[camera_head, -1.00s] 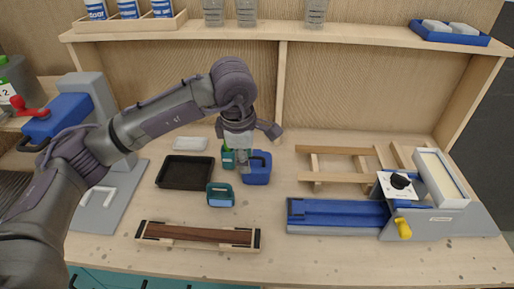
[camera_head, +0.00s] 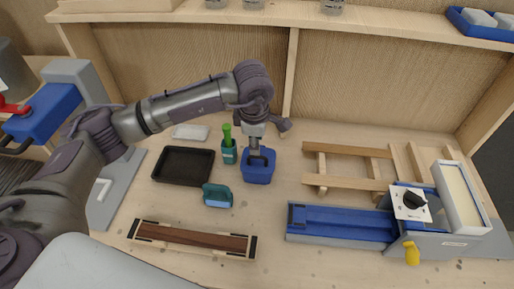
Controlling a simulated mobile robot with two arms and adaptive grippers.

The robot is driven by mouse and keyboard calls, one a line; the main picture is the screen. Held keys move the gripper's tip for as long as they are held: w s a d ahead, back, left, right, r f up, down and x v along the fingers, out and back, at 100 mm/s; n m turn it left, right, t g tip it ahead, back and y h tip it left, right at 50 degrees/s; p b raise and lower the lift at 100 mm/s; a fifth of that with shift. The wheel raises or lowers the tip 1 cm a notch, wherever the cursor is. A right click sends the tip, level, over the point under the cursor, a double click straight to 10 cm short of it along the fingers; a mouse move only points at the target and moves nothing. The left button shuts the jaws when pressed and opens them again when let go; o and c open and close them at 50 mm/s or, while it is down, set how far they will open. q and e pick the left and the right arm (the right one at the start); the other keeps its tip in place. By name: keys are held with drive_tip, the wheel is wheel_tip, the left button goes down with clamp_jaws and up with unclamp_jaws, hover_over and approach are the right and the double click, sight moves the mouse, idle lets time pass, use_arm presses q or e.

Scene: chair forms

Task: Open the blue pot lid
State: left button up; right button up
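The blue pot (camera_head: 257,176) stands on the workbench near the middle of the head view. My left gripper (camera_head: 260,156) points down right over its top. The gripper and a small dark part at the top of the pot overlap, so I cannot tell whether the fingers touch the lid or its handle. The lid is partly hidden by the gripper, and its edge is hard to make out. The finger opening is too small to judge. My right gripper is not in view.
A green cup with a green-handled tool (camera_head: 229,152) stands close left of the pot. A teal block-like item (camera_head: 217,195) and a black tray (camera_head: 184,166) are further left. A blue-railed device (camera_head: 342,222) and wooden frame (camera_head: 348,168) lie right.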

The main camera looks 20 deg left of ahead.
sight(257, 157)
use_arm(q)
drive_tip(key=f, duration=0.2)
drive_tip(key=w+f+p, duration=0.1)
drive_tip(key=f, duration=0.3)
drive_tip(key=shift+w+a+f+p, duration=0.1)
drive_tip(key=shift+w+f+p, duration=0.15)
drive_tip(key=shift+p, duration=0.1)
drive_tip(key=shift+f, duration=0.2)
clamp_jaws()
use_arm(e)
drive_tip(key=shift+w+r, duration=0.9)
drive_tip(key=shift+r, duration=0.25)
